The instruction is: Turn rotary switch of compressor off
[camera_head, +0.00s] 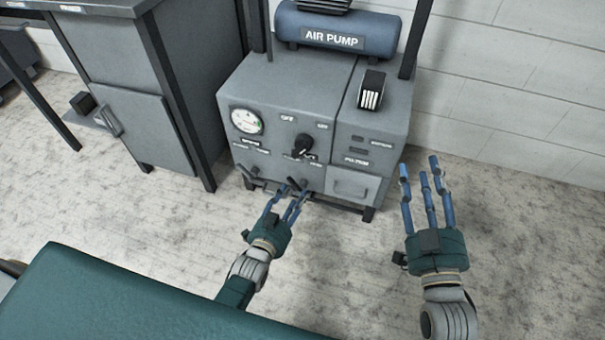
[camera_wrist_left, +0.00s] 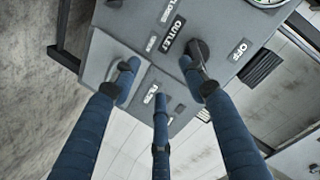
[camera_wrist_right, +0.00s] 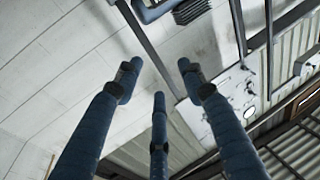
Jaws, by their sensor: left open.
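The compressor (camera_head: 290,95) is a grey cabinet with a blue "AIR PUMP" tank on top. My left gripper (camera_head: 287,192) is open and empty in front of the lower panel, below the switch. In the left wrist view a black knob (camera_wrist_left: 196,50), apparently this switch, shows beside the "OUTLET" and "OFF" labels, just beyond the right-hand fingertip. I cannot tell whether they touch. My right gripper (camera_head: 424,172) is open and empty, right of the compressor.
A round gauge (camera_head: 246,121) is left of the switch. A small dark lever (camera_head: 251,171) is low on the front, near my left fingers. A grey cabinet (camera_head: 139,120) stands at left, and a green surface (camera_head: 125,305) fills the near left. Floor right of the compressor is clear.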

